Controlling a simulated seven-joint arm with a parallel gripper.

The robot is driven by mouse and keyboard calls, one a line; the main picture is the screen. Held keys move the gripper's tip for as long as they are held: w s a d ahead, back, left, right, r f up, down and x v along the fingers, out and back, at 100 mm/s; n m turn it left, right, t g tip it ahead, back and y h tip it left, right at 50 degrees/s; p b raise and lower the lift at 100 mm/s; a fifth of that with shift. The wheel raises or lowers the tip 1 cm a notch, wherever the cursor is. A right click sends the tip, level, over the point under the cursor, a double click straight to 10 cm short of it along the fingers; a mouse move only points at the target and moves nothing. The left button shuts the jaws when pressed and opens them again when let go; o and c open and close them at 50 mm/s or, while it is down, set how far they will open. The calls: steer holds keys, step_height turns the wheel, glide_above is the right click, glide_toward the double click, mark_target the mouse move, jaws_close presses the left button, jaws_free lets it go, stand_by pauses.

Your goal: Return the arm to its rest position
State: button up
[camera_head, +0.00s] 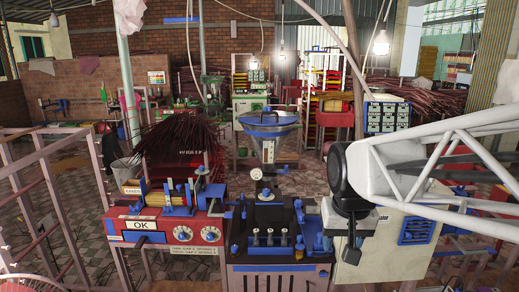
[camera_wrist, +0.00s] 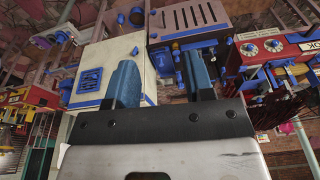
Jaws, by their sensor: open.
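My arm, a white lattice link with a black joint, reaches in from the right in the head view. Its dark end hangs in front of a white cabinet (camera_head: 385,250) with blue vents; the fingers cannot be made out there. In the wrist view my gripper (camera_wrist: 162,75) shows two blue fingers spread apart, with nothing between them. Behind them, upside down, are the white cabinet (camera_wrist: 95,62) at left and a dark extruder machine (camera_wrist: 190,18) with blue parts at the centre.
A red control box (camera_head: 160,228) with an "OK" panel and dials stands left of the dark machine (camera_head: 275,275). A bundle of dark red sticks (camera_head: 180,140) lies behind it. A pink metal frame (camera_head: 55,215) stands at far left. Tiled floor shows between machines.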

steer(key=s+d+f, duration=0.2)
steer(key=s+f, duration=0.2)
steer(key=s, duration=0.8)
steer(key=shift+s+n, duration=0.3)
stand_by(0.7)
